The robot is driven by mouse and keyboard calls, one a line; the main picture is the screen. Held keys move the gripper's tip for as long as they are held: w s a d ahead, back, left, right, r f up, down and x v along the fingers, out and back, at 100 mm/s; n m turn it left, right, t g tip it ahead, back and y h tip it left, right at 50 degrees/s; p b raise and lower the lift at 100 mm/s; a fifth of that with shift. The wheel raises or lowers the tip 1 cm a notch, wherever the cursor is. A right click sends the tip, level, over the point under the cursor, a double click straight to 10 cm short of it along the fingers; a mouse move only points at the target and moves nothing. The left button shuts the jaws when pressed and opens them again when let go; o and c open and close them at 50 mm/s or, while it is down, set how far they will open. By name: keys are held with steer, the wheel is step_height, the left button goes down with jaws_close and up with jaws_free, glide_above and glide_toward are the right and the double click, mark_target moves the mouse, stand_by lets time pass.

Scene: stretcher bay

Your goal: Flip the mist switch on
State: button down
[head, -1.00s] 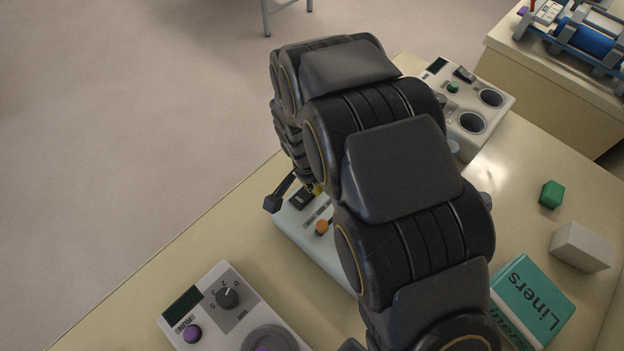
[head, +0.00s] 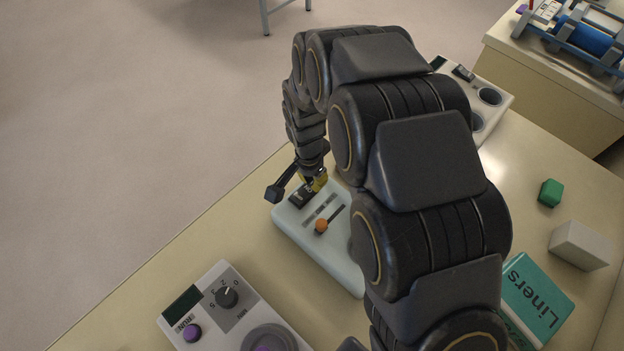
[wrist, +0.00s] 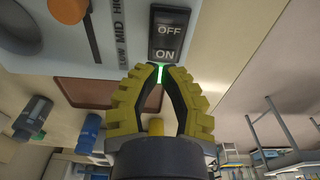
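A pale box (head: 338,268) on the bench carries a black rocker switch (head: 299,198), lettered OFF and ON. In the wrist view, the switch (wrist: 168,32) sits at the top centre, its ON end nearest my fingers. My gripper (wrist: 161,68) has yellow fingers bowed around a gap, with tips nearly together. The tips are just below the ON end; I cannot tell if they touch it. A small green glow shows between them. In the head view my gripper (head: 315,181) is beside the switch, partly hidden by my arm. No mist label is readable.
An orange slider knob (head: 321,225) is on the same box, by LOW, MID and HIGH marks. A dial box (head: 228,305) stands at the front left. A green block (head: 550,193), a white block (head: 580,246) and a Liners box (head: 537,300) lie to the right.

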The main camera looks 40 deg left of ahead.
steer(key=shift+r, duration=0.1)
step_height(320, 180, up, 14)
steer(key=w, duration=0.2)
stand_by(0.5)
steer(key=shift+w+f, duration=0.1)
steer(key=shift+f, duration=0.1)
